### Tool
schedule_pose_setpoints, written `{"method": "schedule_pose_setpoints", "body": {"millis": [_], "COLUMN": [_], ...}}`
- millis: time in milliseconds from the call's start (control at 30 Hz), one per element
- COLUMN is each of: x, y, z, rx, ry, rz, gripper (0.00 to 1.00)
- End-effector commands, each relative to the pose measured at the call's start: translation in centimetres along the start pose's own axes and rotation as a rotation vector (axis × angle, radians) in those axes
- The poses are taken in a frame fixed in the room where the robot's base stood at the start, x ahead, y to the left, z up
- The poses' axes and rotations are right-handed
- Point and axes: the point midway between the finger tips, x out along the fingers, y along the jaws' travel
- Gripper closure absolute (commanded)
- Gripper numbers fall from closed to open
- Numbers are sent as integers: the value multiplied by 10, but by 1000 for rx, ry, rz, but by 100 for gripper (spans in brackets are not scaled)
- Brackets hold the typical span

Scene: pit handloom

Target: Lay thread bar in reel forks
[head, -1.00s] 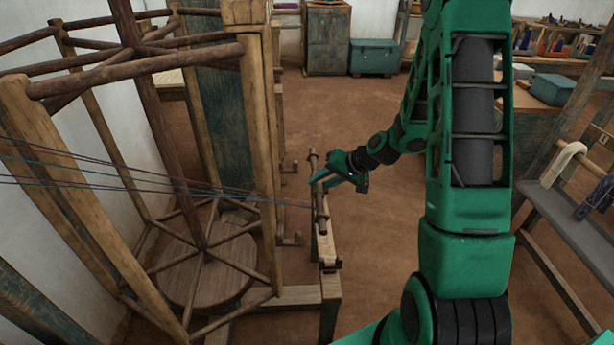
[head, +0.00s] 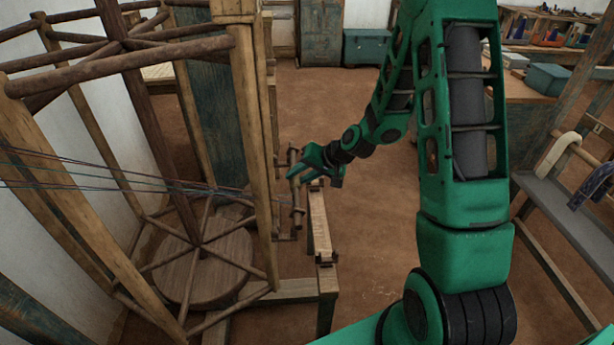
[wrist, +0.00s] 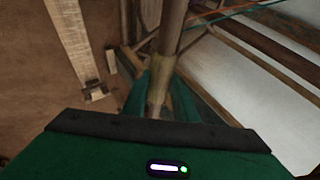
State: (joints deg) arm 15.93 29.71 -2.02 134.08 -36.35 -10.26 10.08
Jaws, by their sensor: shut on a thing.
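The thread bar (head: 296,180) is a brown wooden rod with dark coloured threads running to it from the left. My gripper (head: 300,172) is shut on its upper part and holds it in the air between the reel and a narrow wooden stand. The wrist view shows the bar (wrist: 168,45) between my green fingers (wrist: 158,95). The tall wooden reel (head: 245,140) stands left of the bar. A small wooden arm, apparently a lower reel fork (head: 286,238), shows just below the bar. The upper fork is hidden or too unclear to tell.
The narrow stand (head: 319,225) with dark brackets (head: 326,258) is close to the right of the bar. A grey bench (head: 565,220) stands at far right. A teal chest (head: 368,46) is at the back. The floor between is clear.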

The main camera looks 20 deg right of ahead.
Motion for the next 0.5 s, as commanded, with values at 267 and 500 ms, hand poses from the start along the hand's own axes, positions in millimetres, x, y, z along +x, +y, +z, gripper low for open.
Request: {"method": "schedule_pose_setpoints", "body": {"millis": [267,500], "x": [10,19], "y": [-13,-24], "z": [4,8], "rx": [-2,-2], "ry": [1,0], "rz": [-1,-1], "gripper": [100,100]}}
